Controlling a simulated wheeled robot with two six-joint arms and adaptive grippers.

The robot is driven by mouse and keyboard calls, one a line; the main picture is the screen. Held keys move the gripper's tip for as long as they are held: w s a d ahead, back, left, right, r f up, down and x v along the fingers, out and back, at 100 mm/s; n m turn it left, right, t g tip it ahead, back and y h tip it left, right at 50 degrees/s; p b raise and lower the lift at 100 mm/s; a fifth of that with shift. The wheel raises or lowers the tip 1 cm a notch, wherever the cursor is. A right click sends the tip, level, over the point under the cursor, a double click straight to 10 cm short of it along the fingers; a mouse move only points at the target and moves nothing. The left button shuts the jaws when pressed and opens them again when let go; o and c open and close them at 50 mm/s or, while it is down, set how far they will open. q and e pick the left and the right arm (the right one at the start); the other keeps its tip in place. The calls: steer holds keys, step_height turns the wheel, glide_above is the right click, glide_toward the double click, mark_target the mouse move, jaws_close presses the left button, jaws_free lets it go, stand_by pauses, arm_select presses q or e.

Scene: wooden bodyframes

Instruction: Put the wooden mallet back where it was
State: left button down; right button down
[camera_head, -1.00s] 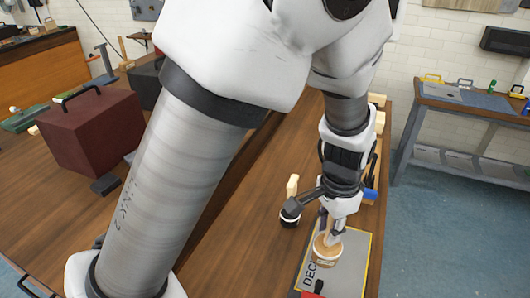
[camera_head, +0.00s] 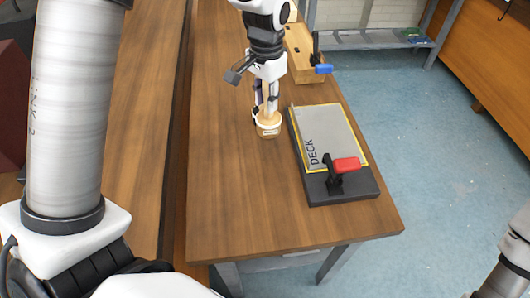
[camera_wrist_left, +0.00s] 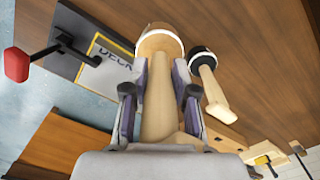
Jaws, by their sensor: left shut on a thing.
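The wooden mallet (camera_head: 268,128) has a pale head and handle. My left gripper (camera_head: 266,97) is shut on its handle, with the handle upright and the head down. The head is just left of the DECK board (camera_head: 318,130), low over the brown table; I cannot tell whether it touches. The left wrist view shows the pale handle (camera_wrist_left: 158,100) between the fingers and the round head (camera_wrist_left: 160,42) beyond them. A second mallet (camera_wrist_left: 212,88) with a black-and-white head stands close beside it; the gripper mostly hides it in the head view. My right gripper is out of view.
A clamp with a red handle (camera_head: 346,164) sits on the board's near end. A wooden block (camera_head: 300,60) with a blue-handled clamp (camera_head: 323,69) is farther back. The near part of the table (camera_head: 235,195) is clear; its right edge borders blue floor.

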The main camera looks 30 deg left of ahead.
mark_target(267, 129)
arm_select(q)
step_height(267, 129, down, 9)
steer(key=shift+s+f+p, duration=0.1)
steer(key=shift+p, duration=0.3)
steer(key=shift+w+d+f, duration=0.15)
steer(key=shift+w+f, duration=0.05)
steer(key=shift+f, duration=0.1)
steer(key=shift+s, duration=0.1)
steer(key=c, duration=0.9)
jaws_free()
steer(key=shift+f, duration=0.15)
step_height(267, 129, up, 12)
steer(key=shift+r+b, duration=0.25)
steer(key=shift+b, duration=0.25)
steer(key=shift+f, duration=0.1)
